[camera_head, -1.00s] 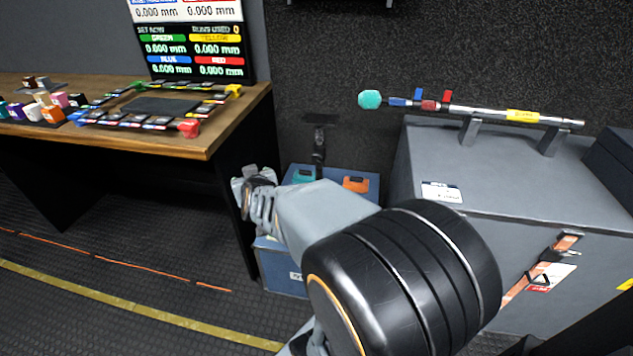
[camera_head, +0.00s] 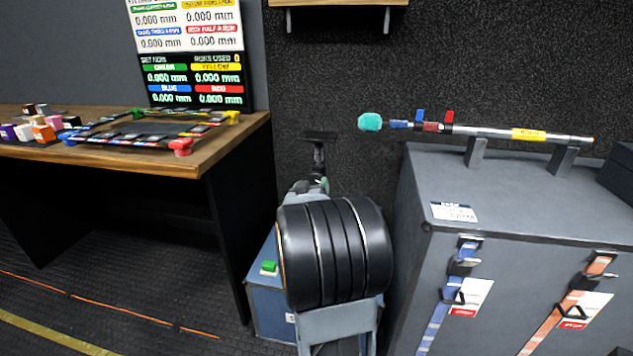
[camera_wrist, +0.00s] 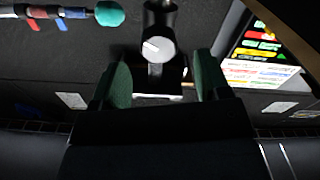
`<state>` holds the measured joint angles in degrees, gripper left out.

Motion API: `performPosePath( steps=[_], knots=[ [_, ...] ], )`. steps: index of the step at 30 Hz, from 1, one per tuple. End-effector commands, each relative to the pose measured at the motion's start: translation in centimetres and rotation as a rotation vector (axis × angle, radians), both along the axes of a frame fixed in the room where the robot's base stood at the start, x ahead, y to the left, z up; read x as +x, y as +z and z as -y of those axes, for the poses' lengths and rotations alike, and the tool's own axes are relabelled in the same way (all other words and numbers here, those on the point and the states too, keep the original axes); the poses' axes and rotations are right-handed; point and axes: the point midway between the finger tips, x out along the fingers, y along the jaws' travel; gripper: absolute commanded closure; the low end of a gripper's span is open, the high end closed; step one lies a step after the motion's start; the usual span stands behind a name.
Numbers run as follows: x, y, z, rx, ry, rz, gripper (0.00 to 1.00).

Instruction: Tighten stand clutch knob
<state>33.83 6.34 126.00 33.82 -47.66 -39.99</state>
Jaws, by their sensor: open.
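A silver stand pole (camera_head: 495,132) lies level on two supports on the grey case. It carries blue and red fittings (camera_head: 431,126) and a teal faceted end piece (camera_head: 370,122), which also shows in the wrist view (camera_wrist: 109,14). A dark fitting (camera_head: 318,153) is on the black wall; I cannot tell if it bears the clutch knob. In the wrist view, a dark cylindrical part with a pale round face (camera_wrist: 158,49) sits beyond the gap between my green-padded fingers. My gripper (camera_wrist: 163,78) is open and nothing shows held. In the head view my arm mostly hides it.
The grey case (camera_head: 520,205) with blue and orange straps stands at the right. A wooden desk (camera_head: 190,158) with coloured blocks and a screen (camera_head: 195,60) is at the left. A blue box (camera_head: 268,305) is partly behind my arm. Open floor lies at the lower left.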

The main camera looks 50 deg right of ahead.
Motion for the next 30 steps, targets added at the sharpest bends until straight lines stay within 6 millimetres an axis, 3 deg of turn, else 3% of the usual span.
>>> performPosePath(
  steps=[9, 24, 30],
  knots=[
    [2.3, -0.1, 3.7, 0.0, -0.001, 0.0, 0.3],
    [2.9, 0.0, 4.6, 0.001, 0.001, 0.001, 0.3],
    [2.9, 0.0, 4.6, 0.001, 0.001, 0.001, 0.49]
  ],
)
